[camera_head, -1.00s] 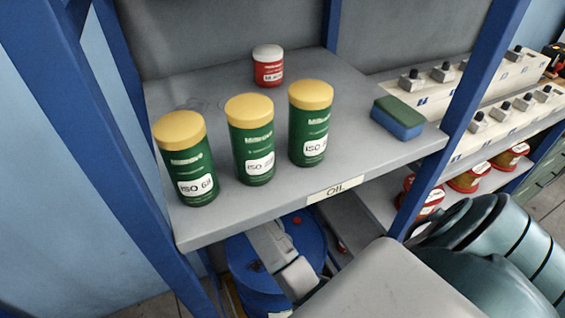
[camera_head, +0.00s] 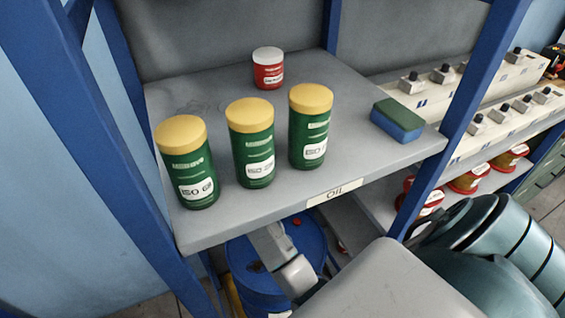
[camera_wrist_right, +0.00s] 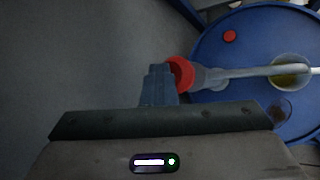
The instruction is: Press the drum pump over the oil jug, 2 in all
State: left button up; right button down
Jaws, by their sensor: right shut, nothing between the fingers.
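The blue drum (camera_head: 312,236) stands under the shelf; its lid (camera_wrist_right: 255,38) fills the upper right of the right wrist view. The drum pump's red top (camera_wrist_right: 181,72) and grey pipe (camera_wrist_right: 245,72) show over the lid. A pale round opening with yellow inside (camera_wrist_right: 290,76) lies under the pipe; I cannot tell whether it is the oil jug. My right gripper (camera_wrist_right: 157,72) is shut and empty, its tips right beside the red top; I cannot tell whether they touch. In the head view it is hidden by the shelf. My left gripper is out of view.
The grey shelf (camera_head: 240,226) above the drum holds several green cans with yellow lids (camera_head: 252,145), a red can (camera_head: 268,70) and a sponge (camera_head: 397,121). Blue posts (camera_head: 460,115) stand at the sides. A red cap (camera_wrist_right: 230,36) sits on the drum lid.

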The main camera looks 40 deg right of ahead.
jog(key=shift+r, duration=0.25)
jog(key=shift+r+p, duration=1.15)
jog(key=shift+r, duration=1.8)
jog(key=shift+f, duration=0.1)
